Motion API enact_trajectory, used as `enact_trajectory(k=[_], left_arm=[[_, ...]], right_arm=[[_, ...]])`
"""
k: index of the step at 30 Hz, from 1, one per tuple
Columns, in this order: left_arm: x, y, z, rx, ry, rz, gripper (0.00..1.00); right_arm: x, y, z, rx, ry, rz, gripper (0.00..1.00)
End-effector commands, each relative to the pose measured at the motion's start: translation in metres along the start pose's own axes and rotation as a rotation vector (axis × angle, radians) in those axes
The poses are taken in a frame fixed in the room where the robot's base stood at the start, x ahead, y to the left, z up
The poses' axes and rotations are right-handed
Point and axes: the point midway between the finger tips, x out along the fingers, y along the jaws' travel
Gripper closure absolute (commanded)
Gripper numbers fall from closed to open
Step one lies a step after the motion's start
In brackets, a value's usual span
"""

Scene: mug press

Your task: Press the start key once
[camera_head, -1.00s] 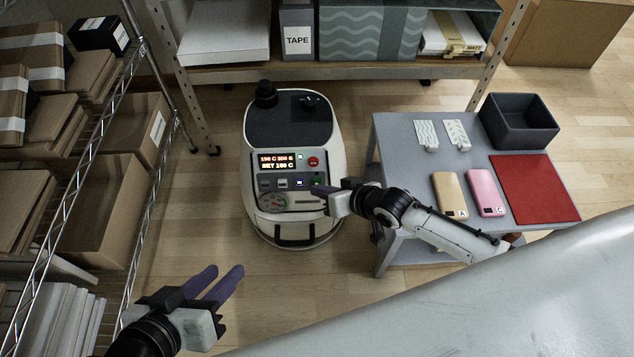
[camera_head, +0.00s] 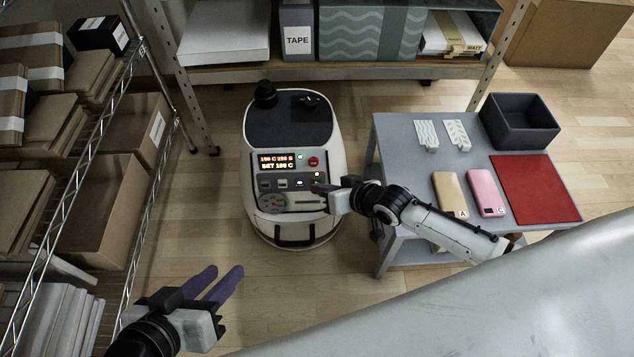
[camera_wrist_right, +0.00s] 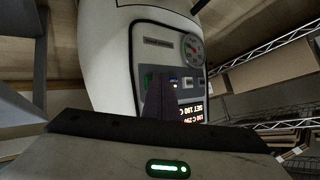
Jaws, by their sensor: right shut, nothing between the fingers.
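The press (camera_head: 288,127) is a white, rounded machine with a dark top, standing on the floor. Its front panel has a lit display (camera_head: 276,163), a red round button (camera_head: 313,161), a row of small keys and a dial (camera_head: 272,202). My right gripper (camera_head: 316,188) is shut and empty, its fingertips at the right end of the key row. In the right wrist view the dark fingers (camera_wrist_right: 158,100) overlap the panel beside a green key (camera_wrist_right: 149,78), partly covering it. I cannot tell whether they touch it. My left gripper (camera_head: 222,271) is open and empty, low at left.
A grey table (camera_head: 394,150) at right holds two phone cases (camera_head: 450,195), a red mat (camera_head: 535,189), a dark bin (camera_head: 519,122) and two pale patterned pieces. A wire rack with boxes stands at left. A shelf is behind the press. Floor in front is clear.

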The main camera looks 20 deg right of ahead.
Motion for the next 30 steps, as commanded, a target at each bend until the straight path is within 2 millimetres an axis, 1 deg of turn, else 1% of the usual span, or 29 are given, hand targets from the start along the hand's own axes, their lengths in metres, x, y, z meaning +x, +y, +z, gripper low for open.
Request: enact_trajectory(k=[4, 9, 19, 21, 26, 30], left_arm=[[-0.003, 0.001, -0.002, -0.002, -0.01, -0.002, 0.69], [-0.01, 0.004, -0.009, -0.002, -0.01, -0.002, 0.69], [-0.012, 0.005, -0.013, -0.001, -0.001, 0.0, 0.69], [-0.013, 0.006, -0.017, -0.002, 0.006, 0.002, 0.69], [-0.024, 0.01, -0.027, -0.001, 0.003, 0.001, 0.69], [-0.033, 0.013, -0.036, -0.001, 0.0, 0.001, 0.69]], right_arm=[[-0.005, -0.003, 0.0, 0.001, 0.0, 0.001, 1.0], [-0.011, -0.008, 0.005, 0.001, -0.001, 0.001, 1.0], [-0.012, -0.008, 0.008, 0.0, 0.001, 0.001, 1.0], [-0.013, -0.009, 0.008, 0.0, 0.0, 0.0, 1.0], [-0.024, -0.017, 0.012, 0.003, -0.002, 0.0, 1.0], [-0.034, -0.024, 0.02, 0.002, -0.002, 0.0, 1.0]])
